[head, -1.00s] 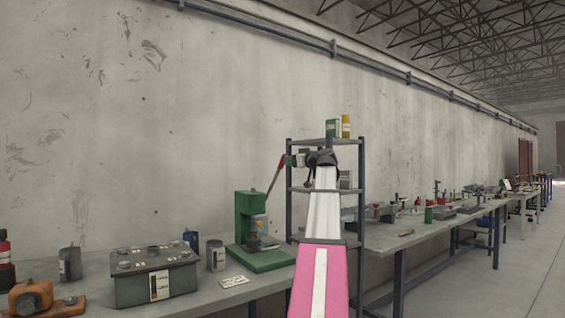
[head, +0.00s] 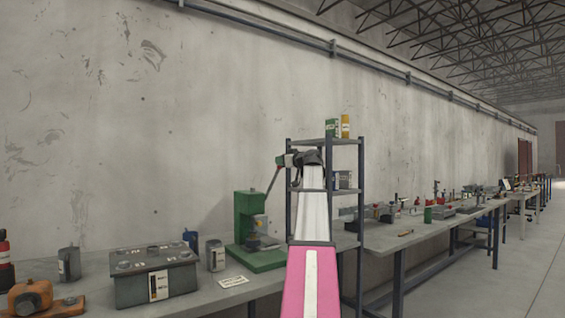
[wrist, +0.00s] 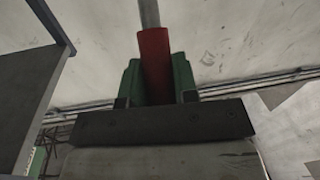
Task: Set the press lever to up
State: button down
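The green press (head: 250,222) stands on the bench left of my arm. Its lever (head: 272,184) is a thin grey rod that slants up and to the right from the press. In the wrist view the lever's red handle (wrist: 154,65) lies between the two green fingers of my gripper (wrist: 157,82), with the grey rod running on beyond it. The fingers press against both sides of the handle, with no clear gap. In the head view my gripper (head: 284,160) is at the lever's upper end and hides the red handle.
A dark shelf rack (head: 361,200) stands right behind my arm, close to the gripper. A battery-like box (head: 152,275), a grey can (head: 215,256) and an orange clamp-like tool (head: 30,298) sit on the bench at left. The wall above the press is bare.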

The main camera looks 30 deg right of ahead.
jog(key=shift+w+r, duration=0.3)
jog(key=shift+w, duration=0.05)
jog(key=w+r+g, duration=0.4)
jog(key=w+g, duration=0.2)
jog(key=w, duration=0.5)
jog(key=shift+w+a+r+m+h, duration=0.15)
jog(key=shift+a+r+m+h, duration=0.15)
jog(key=shift+a+m+h, duration=0.15)
jog(key=c, duration=0.9)
grip_release()
jog(key=shift+w, duration=0.15)
jog(key=shift+c, duration=0.2)
jog(key=shift+o, duration=0.3)
jog(key=v, duration=1.1)
